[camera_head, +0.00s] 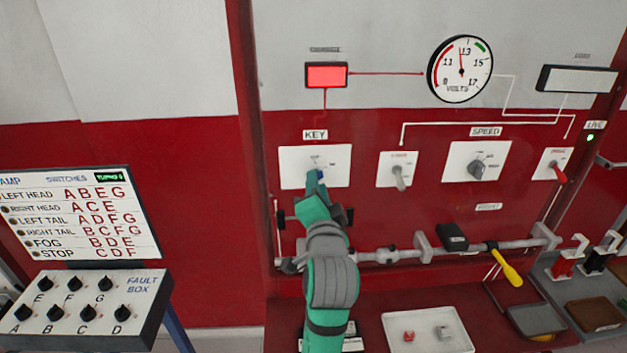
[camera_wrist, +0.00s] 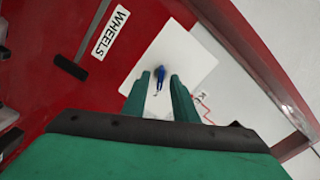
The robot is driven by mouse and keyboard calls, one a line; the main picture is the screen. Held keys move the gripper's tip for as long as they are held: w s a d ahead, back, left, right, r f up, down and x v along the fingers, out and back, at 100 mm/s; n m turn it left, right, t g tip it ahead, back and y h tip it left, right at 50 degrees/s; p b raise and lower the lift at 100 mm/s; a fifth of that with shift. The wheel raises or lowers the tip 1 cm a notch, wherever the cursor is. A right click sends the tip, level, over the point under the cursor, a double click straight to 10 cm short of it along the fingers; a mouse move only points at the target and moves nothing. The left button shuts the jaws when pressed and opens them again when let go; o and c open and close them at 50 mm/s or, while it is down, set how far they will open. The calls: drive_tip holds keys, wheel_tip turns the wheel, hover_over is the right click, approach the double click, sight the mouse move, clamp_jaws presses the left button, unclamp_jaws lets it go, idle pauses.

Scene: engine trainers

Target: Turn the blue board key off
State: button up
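The blue key (camera_wrist: 160,76) shows in the wrist view on a white plate (camera_wrist: 178,40), in the gap between the fingertips. In the head view, the key's white plate (camera_head: 338,165) sits under the KEY label (camera_head: 315,134), and my gripper (camera_head: 318,177) is in front of its lower middle. The gripper hides most of the key there. My gripper (camera_wrist: 159,78) has its two green fingers apart, one on each side of the key. I cannot tell whether either finger touches it. A red lamp (camera_head: 326,75) above the plate is lit.
A grey lever (camera_head: 399,178), the SPEED knob (camera_head: 477,168) and a red switch (camera_head: 558,171) are to the right. A horizontal rod (camera_head: 400,254) with a yellow handle (camera_head: 508,268) runs below. The fault box (camera_head: 84,310) stands at left.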

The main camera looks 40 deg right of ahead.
drive_tip(key=shift+w+d, duration=0.3)
drive_tip(key=shift+w, duration=0.25)
clamp_jaws()
drive_tip(key=shift+n, duration=0.3)
drive_tip(key=n, duration=1.1)
drive_tip(key=shift+n, duration=0.4)
